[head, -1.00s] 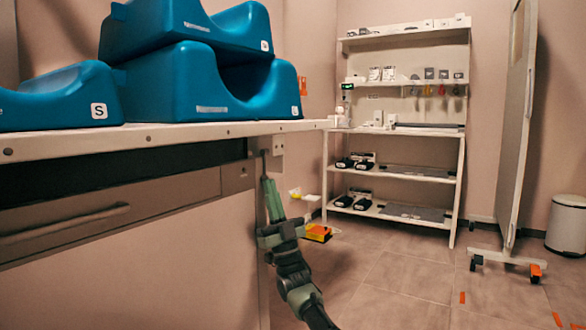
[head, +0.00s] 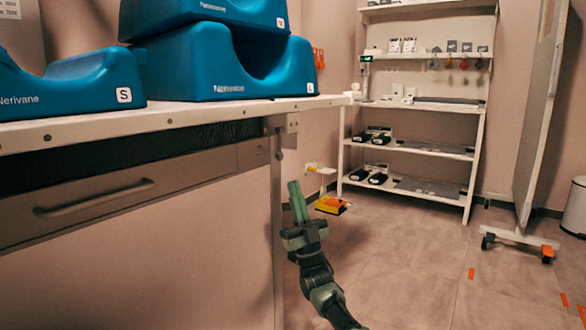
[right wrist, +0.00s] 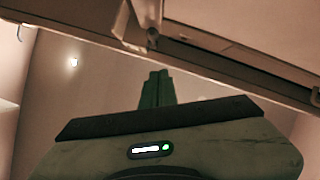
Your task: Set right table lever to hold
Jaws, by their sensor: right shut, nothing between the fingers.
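The right end of the table (head: 200,113) carries a pale bracket (head: 291,122) under its top. A small dark lever (head: 279,153) hangs down from this bracket, beside the table leg. In the right wrist view the bracket (right wrist: 146,14) shows overhead with a dark knob-like end (right wrist: 152,38). No hold marking is readable. My right gripper (head: 297,188) is shut and empty, its green fingers pointing up, below the lever and apart from it. Its fingertips (right wrist: 157,76) also show below the table edge in the right wrist view. My left gripper is out of view.
Blue cushions (head: 232,72) lie on the table above a drawer (head: 110,195). A yellow and orange item (head: 331,206) is on the floor behind my right gripper. A white shelf unit (head: 420,104) stands at the back, a wheeled screen (head: 541,120) at right.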

